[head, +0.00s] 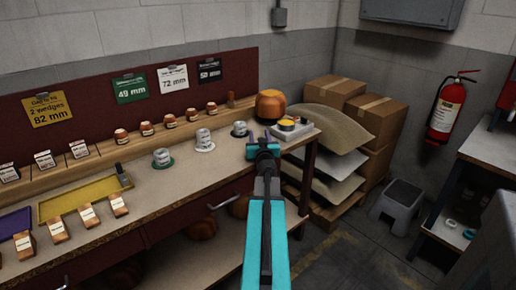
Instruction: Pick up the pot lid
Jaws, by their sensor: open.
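My gripper (264,137) is open over the right end of the workbench, with its two dark fingertips apart and pointing away from me. No object shows clearly between them. Just beyond it to the right, a small round pot with an orange-yellow top (288,122) sits on a pale flat base (296,132). I cannot tell whether this top is the pot lid; no other lid stands out. The gripper looks apart from the pot, though the depth between them is hard to judge. My arm hides part of the bench's front edge.
The wooden workbench (190,186) carries a large orange-brown rounded block (270,106) behind the pot. Several small cans, a grey one (240,129) nearest, stand left of my gripper. Cardboard boxes (374,106) and sacks are stacked right of the bench. A grey step stool (398,204) stands on the floor.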

